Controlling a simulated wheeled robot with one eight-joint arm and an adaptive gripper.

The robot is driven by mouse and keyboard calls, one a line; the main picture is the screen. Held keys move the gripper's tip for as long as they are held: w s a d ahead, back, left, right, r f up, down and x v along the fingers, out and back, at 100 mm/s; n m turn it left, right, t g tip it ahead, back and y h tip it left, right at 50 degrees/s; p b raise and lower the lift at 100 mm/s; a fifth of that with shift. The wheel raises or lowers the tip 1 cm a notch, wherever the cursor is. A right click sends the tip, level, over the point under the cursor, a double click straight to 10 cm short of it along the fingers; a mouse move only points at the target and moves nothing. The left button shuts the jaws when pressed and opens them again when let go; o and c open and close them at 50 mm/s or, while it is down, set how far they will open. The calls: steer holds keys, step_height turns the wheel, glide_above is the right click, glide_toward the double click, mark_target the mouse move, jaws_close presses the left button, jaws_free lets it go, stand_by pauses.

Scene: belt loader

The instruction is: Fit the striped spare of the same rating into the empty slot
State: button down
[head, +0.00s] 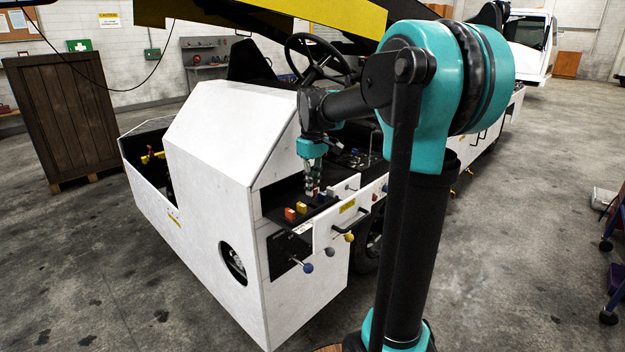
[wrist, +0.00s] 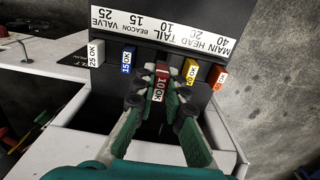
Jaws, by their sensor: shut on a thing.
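My gripper (wrist: 159,88) is shut on a red fuse (wrist: 162,70) with a white label reading 10 OK. The fuse is at the TAIL 10 position of the dark fuse panel (wrist: 180,53), between the blue and yellow fuses. Whether it is seated in the slot or just in front of it cannot be told, because the fingers hide its lower part. In the head view my gripper (head: 311,188) points down at the panel on the white vehicle.
To the left are a white 25 fuse (wrist: 96,53) and a blue 15 fuse (wrist: 128,60). To the right are a yellow 20 fuse (wrist: 191,71) and an orange fuse (wrist: 217,77). They stand close to my fingers. A white label strip (wrist: 165,27) lies behind. Levers (head: 346,235) stick out below.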

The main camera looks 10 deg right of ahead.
steer(key=shift+f, duration=1.05)
steer(key=shift+f, duration=1.1)
stand_by(0.6)
steer(key=c, duration=1.5)
jaws_free()
steer(key=shift+r, duration=0.1)
